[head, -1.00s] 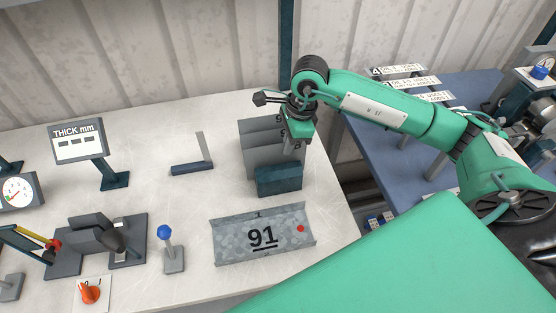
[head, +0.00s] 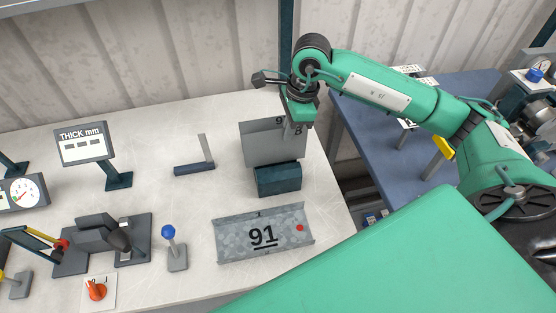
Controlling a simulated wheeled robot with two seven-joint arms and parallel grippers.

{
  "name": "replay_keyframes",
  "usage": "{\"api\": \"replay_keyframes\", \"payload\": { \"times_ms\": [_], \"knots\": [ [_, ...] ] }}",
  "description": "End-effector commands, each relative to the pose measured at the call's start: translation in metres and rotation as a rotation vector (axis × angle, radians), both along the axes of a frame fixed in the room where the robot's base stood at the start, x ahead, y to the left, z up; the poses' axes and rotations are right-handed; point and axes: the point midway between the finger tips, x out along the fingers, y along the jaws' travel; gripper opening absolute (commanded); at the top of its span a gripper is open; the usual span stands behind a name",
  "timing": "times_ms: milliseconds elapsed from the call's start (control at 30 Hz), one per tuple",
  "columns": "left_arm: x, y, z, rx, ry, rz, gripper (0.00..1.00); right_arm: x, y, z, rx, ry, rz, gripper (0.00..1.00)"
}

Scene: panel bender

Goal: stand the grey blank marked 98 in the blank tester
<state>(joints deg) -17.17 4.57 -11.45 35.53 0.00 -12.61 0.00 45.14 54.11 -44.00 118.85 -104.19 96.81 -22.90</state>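A grey blank (head: 262,146) is upright above the dark blue-grey rack (head: 278,180) on the bench. Its mark is partly covered by my gripper; a 9 and what looks like an 8 show. My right gripper (head: 297,131) is at the blank's upper right corner and appears shut on it; its fingertips are hard to make out. Other blanks in the rack are hidden behind it. The THICK mm display (head: 83,145) shows dashes. I cannot tell for certain which device is the blank tester. My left gripper is not in view.
A galvanised tray marked 91 (head: 231,241) lies in front of the rack. A dark base with an upright strip (head: 194,169) stands left of it. A blue-knobbed lever (head: 174,254), a clamp-like device (head: 104,237), an orange knob (head: 97,289) and a dial (head: 22,192) are farther left.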

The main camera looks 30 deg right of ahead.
Motion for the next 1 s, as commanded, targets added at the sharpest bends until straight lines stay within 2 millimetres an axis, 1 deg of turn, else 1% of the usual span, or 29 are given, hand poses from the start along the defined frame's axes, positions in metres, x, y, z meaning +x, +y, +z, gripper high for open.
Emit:
{"api": "replay_keyframes", "payload": {
  "times_ms": [33,600,767,1000],
  "knots": [
    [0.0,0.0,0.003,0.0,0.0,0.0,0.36,0.0,0.0,0.005,0.001,-0.001,0.0,0.0],
    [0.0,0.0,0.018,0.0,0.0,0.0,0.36,0.0,0.0,0.039,0.001,-0.001,0.001,0.0],
    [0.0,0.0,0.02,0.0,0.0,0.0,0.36,0.0,0.0,0.044,0.0,0.001,0.0,0.0],
    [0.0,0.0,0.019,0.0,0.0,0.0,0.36,0.0,0.0,0.044,0.0,0.001,0.0,0.0]
  ]
}}
